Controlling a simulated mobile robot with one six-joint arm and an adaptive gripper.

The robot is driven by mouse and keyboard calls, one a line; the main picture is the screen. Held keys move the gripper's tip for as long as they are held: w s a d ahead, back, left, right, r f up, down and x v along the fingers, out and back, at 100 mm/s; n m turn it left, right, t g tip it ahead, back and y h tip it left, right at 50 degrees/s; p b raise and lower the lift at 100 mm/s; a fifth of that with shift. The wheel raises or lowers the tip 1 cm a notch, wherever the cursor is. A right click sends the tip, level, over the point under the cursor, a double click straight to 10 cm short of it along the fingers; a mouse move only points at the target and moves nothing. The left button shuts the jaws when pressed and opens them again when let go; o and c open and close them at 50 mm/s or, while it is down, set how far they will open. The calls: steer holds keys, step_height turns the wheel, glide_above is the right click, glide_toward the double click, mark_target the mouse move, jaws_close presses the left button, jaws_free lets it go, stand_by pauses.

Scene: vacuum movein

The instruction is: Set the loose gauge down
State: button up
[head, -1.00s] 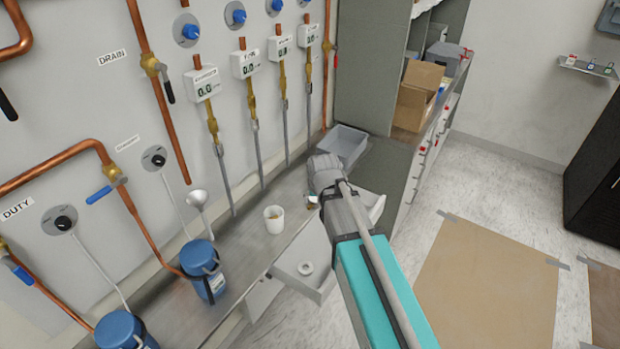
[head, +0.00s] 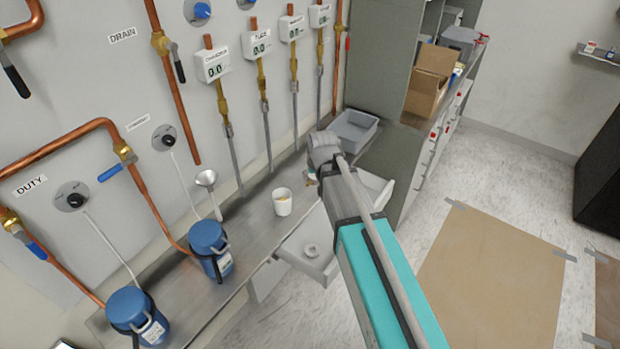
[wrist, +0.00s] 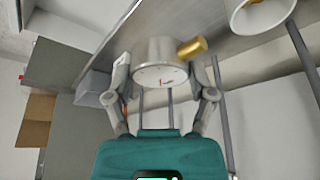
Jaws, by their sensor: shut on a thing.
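The loose gauge (wrist: 158,55) shows in the wrist view as a round silver body with a pale dial, a red needle and a brass stem (wrist: 192,47) pointing right. My gripper (wrist: 160,76) has one finger on each side of it and is shut on it. In the head view my gripper (head: 313,170) is over the bench's front edge, between the white cup and the grey tray. There the gauge is mostly hidden by my gripper and arm.
A metal bench (head: 250,222) runs along the pipe wall. On it are a white cup (head: 282,203), a funnel (head: 206,180), blue flasks (head: 210,240) and an empty-looking grey tray (head: 352,132). An open drawer (head: 322,267) holds a small ring. Another drawer (head: 377,190) is open beyond my arm.

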steer(key=w+f+b, duration=0.2)
steer(key=w, duration=0.1)
steer(key=w+a+f+b, duration=0.1)
steer(key=w+f+b, duration=0.1)
steer(key=w, duration=0.1)
steer(key=w+a+f+b, duration=0.1)
steer(key=w+f+b, duration=0.1)
steer(key=w+f, duration=0.1)
steer(key=shift+w+f+b, duration=0.1)
steer(key=shift+w+b, duration=0.1)
steer(key=shift+b, duration=0.1)
steer(key=shift+w+f+b, duration=0.3)
steer(key=shift+w, duration=0.05)
steer(key=shift+f, duration=0.1)
steer(key=shift+w+a+f+b, duration=0.1)
steer(key=shift+w+f+b, duration=0.35)
steer(key=shift+f+b, duration=1.5)
steer(key=shift+b, duration=0.05)
steer(key=shift+s, duration=0.1)
